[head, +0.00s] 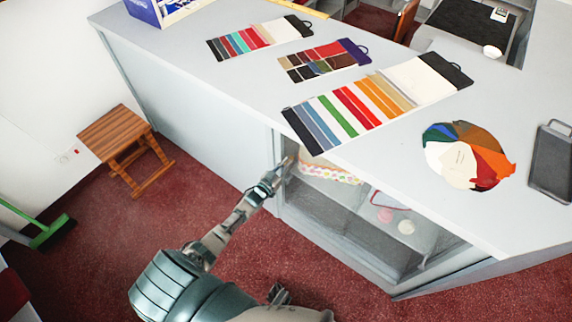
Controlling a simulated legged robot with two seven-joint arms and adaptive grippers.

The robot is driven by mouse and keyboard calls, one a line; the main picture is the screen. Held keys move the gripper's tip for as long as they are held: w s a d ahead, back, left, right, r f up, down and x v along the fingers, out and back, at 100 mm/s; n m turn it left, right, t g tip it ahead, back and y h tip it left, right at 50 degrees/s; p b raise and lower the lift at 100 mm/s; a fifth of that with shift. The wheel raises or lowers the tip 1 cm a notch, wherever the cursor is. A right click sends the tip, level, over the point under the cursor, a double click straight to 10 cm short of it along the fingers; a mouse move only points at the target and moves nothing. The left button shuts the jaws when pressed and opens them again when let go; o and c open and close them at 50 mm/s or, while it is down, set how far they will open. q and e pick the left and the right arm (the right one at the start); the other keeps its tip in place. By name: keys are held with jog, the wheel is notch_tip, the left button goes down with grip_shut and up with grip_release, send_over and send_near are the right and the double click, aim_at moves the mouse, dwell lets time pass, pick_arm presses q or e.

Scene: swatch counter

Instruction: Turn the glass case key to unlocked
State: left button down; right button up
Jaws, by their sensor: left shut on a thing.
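The glass case (350,215) is built into the front of the grey counter, with its shelves showing through the glass. My left gripper (280,171) is at the upper left edge of the case front, below the countertop. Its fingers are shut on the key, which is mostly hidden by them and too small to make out. I cannot tell which way the key is turned.
Striped swatch cards (365,102) and a fan of coloured swatches (467,157) lie on the countertop (240,85). A dark tray (551,160) is at the right. A wooden stool (127,140) and green broom (50,232) stand left on open red carpet.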

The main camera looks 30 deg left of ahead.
pick_arm(q)
jog(key=c, duration=1.3)
grip_release()
jog(key=shift+f, duration=0.1)
jog(key=shift+a, duration=0.1)
jog(key=shift+s, duration=0.25)
jog(key=s+a, duration=0.1)
jog(key=s, duration=1)
jog(key=shift+s, duration=0.2)
